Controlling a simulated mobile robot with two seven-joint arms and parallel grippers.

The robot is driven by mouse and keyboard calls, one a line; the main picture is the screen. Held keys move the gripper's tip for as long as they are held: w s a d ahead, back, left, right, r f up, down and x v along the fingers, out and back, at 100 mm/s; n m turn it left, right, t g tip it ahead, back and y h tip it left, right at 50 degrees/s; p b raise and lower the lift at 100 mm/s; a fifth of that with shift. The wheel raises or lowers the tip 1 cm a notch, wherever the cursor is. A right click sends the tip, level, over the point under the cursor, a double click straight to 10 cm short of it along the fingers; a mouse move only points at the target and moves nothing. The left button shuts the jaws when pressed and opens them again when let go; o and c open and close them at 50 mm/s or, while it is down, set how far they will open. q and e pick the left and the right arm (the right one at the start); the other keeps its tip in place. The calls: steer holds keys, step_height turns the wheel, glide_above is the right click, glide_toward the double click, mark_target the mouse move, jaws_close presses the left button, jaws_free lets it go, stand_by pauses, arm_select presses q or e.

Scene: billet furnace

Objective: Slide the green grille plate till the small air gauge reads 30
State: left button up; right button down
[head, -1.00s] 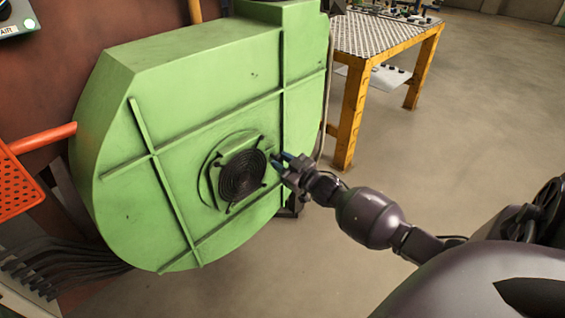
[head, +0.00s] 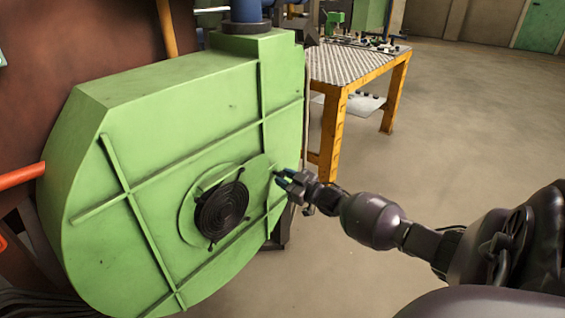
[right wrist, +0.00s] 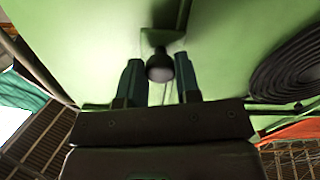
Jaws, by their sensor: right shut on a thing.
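The green grille plate (head: 256,170) lies flat on the face of the green blower housing, at the upper right of the round black grille (head: 221,209). The grille's rings show openly. My right gripper (head: 281,178) is at the plate's right end. In the right wrist view, a dark round knob (right wrist: 160,68) stands between the two fingers of that gripper (right wrist: 158,82), which is shut on it. The small air gauge is out of view, so its reading cannot be seen. My left gripper is not in view.
The green blower housing (head: 110,95) fills the left. An orange pipe (head: 22,175) meets its left side. A yellow-legged table (head: 365,66) stands behind at the right. The floor (head: 470,110) at the right is clear.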

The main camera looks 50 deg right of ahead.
steer(key=c, duration=1)
jaws_free()
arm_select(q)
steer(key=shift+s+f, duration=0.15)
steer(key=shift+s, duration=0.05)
arm_select(e)
steer(key=shift+o, duration=0.9)
steer(key=shift+s, duration=0.5)
arm_select(q)
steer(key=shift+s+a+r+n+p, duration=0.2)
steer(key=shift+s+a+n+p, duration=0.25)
steer(key=shift+p, duration=0.85)
arm_select(e)
steer(key=s, duration=1)
steer(key=shift+d, duration=0.4)
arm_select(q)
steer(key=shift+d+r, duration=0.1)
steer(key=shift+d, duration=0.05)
